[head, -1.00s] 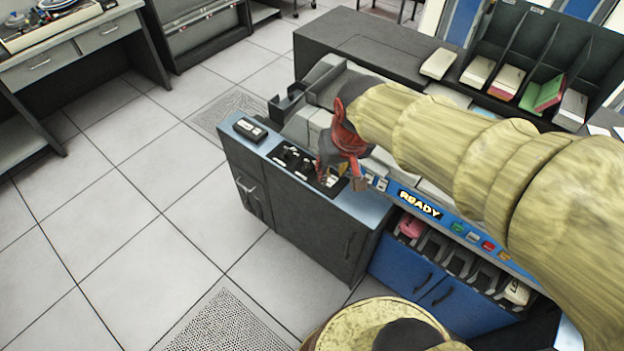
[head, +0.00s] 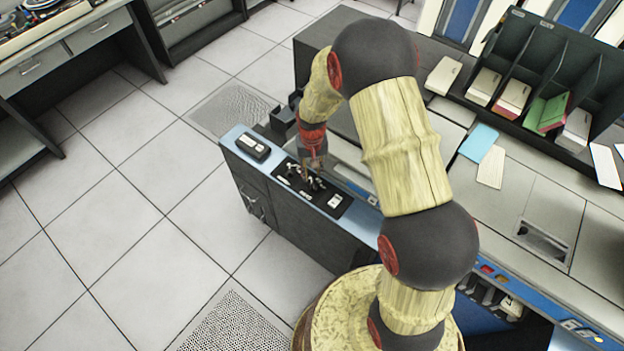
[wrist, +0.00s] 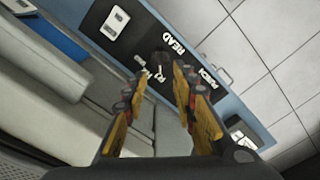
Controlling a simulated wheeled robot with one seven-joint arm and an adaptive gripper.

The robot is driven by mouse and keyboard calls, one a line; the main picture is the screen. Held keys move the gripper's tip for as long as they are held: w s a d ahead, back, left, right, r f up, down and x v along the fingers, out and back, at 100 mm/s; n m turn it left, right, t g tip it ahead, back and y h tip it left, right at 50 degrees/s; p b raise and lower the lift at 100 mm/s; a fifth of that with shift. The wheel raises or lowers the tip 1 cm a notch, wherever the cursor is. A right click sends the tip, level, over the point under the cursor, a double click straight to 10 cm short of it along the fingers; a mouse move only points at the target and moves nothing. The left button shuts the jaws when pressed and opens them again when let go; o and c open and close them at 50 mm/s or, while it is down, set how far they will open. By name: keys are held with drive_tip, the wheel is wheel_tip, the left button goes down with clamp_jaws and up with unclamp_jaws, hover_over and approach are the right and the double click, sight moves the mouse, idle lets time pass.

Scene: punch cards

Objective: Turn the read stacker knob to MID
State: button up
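The black control panel (head: 330,207) is set in the blue top of the cabinet, with small knobs on it. In the wrist view the panel (wrist: 93,22) carries a READ label, and a dark knob (wrist: 160,58) sits beside that label. I take it for the read stacker knob; its pointer setting is too small to read. My gripper (head: 317,168) hangs low over the panel. In the wrist view my gripper (wrist: 160,76) is open, with the knob ahead between its fingertips and no visible grip on it.
A small dark box with a white top (head: 252,146) sits at the left end of the cabinet top. A white switch plate (head: 335,201) is at the panel's right end. The grey machine top (head: 500,220) lies to the right. Tiled floor is clear on the left.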

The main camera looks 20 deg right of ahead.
sight(312, 184)
wheel_tip(312, 184, down, 7)
drive_tip(key=shift+f+b, duration=0.1)
drive_tip(key=shift+b, duration=0.4)
drive_tip(key=shift+c, duration=0.6)
clamp_jaws()
